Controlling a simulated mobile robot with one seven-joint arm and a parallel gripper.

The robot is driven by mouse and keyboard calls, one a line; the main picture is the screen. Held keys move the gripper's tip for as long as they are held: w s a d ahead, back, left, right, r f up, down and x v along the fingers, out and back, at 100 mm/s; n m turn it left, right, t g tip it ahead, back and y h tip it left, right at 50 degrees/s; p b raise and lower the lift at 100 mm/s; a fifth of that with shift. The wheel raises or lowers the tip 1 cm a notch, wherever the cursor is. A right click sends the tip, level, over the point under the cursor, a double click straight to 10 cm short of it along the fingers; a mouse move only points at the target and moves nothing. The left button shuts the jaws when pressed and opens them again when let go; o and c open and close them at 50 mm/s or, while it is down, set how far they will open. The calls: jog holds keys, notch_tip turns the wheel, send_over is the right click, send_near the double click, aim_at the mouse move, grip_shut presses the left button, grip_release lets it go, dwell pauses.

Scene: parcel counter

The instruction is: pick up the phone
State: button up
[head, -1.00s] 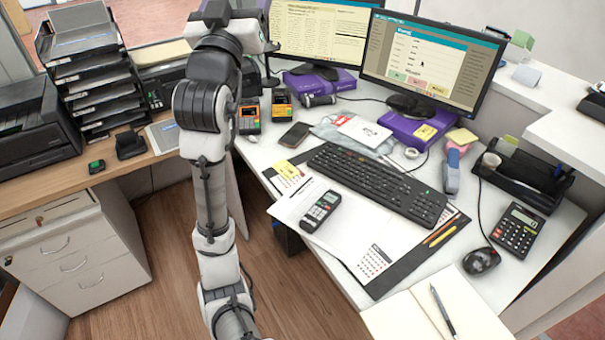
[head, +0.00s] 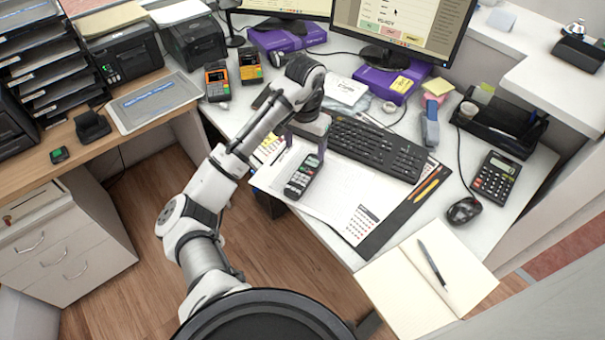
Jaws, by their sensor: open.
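The phone (head: 303,177), a dark handset with a small pale screen and a keypad, lies on white papers (head: 337,196) near the desk's left front edge. My gripper (head: 306,150) is open, pointing down over the screen end of the phone. One finger shows on each side, left and right; I cannot tell whether they touch it. The jaws look empty. My wrist hides what lies just behind the phone. A flat dark device (head: 262,97) farther back is partly covered by my arm.
The black keyboard (head: 385,148) stands close to the right of my gripper. Two card terminals (head: 217,82) stand behind my arm. A calculator (head: 492,176), a mouse (head: 464,210) and an open notebook (head: 426,284) lie to the right. The desk's left edge is close to the phone.

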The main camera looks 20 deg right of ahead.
send_over(305, 173)
jog(key=f, duration=0.4)
jog(key=shift+w+f, duration=0.2)
jog(key=shift+s+f+b, duration=0.15)
jog(key=shift+f+b, duration=0.25)
jog(key=shift+f, duration=2.2)
jog(key=shift+c, duration=0.2)
jog(key=c, duration=1.2)
jog(key=shift+r, duration=0.1)
jog(key=shift+c, duration=0.2)
